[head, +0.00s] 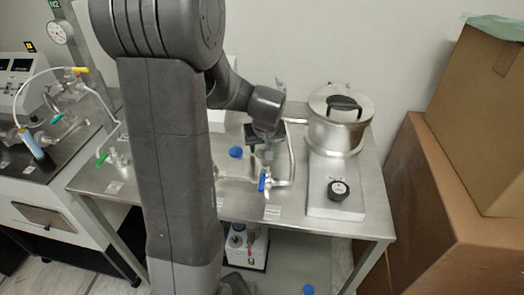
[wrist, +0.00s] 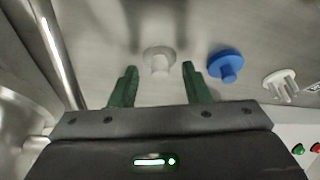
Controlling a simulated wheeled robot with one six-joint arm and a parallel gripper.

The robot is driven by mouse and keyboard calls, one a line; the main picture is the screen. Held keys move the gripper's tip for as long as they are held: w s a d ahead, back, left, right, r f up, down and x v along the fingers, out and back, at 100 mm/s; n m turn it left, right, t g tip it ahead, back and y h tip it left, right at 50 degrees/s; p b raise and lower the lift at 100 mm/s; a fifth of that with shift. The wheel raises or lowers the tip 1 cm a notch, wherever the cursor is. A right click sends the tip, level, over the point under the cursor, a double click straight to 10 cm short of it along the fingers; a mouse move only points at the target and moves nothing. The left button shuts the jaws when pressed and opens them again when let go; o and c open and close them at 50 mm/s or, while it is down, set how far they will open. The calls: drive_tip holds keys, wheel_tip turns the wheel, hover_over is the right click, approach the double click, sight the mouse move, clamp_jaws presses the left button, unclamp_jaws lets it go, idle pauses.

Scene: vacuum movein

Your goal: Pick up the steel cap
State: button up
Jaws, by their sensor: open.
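The steel cap (wrist: 158,62) shows in the wrist view as a pale grey disc with a short stem, on the metal table top. My gripper (wrist: 159,70) is open, with one green finger on each side of the cap in the picture. I cannot tell how far the fingertips are above it, and no contact shows. In the head view my gripper (head: 266,152) hangs low over the table, and I cannot make out the steel cap there.
A blue cap (wrist: 226,65) and a white pronged piece (wrist: 280,82) lie right of the steel cap in the wrist view. In the head view, a pipe with a blue valve (head: 264,182) stands close by. A steel chamber (head: 338,125) and cardboard boxes (head: 440,190) are right.

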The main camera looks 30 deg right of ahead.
drive_tip(key=shift+f, duration=0.15)
clamp_jaws()
